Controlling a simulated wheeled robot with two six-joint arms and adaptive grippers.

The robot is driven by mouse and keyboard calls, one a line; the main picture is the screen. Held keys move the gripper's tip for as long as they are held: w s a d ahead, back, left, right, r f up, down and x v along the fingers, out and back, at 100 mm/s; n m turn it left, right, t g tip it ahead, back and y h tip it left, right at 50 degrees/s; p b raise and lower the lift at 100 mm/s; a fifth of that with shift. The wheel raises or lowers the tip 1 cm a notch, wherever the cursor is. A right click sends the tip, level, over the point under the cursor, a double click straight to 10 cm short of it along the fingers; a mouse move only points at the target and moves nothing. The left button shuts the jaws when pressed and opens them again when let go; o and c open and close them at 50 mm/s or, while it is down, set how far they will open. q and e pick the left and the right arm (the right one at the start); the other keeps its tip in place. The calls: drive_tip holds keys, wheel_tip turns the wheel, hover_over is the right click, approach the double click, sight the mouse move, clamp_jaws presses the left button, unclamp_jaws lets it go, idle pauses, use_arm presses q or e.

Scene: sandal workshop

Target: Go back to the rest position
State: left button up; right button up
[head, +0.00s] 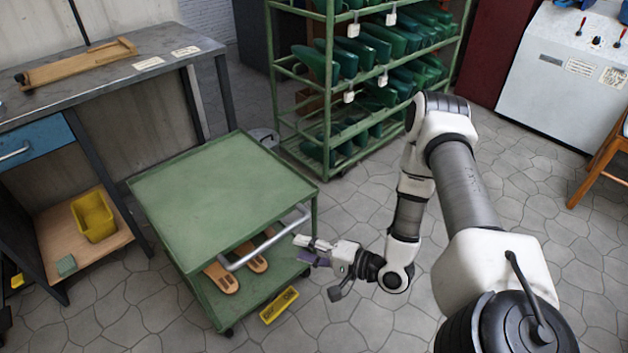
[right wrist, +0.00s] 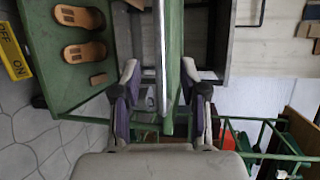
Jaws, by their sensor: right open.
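My right gripper (head: 305,249) is open at the right side of the green cart (head: 215,190), close to its metal handle (head: 265,243). In the right wrist view, the two fingers of the right gripper (right wrist: 160,88) stand apart. The handle (right wrist: 159,45) and the edge of the cart's top (right wrist: 174,60) show in line with the gap between them. Nothing is gripped; I cannot tell whether a finger touches the handle. My left gripper is not in view.
A green rack (head: 330,75) of shoe forms stands behind. A workbench (head: 100,85) is at left, a grey machine (head: 565,80) at right. Open floor (head: 345,205) lies between.

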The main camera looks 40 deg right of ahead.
drive_tip(key=shift+v, duration=1.35)
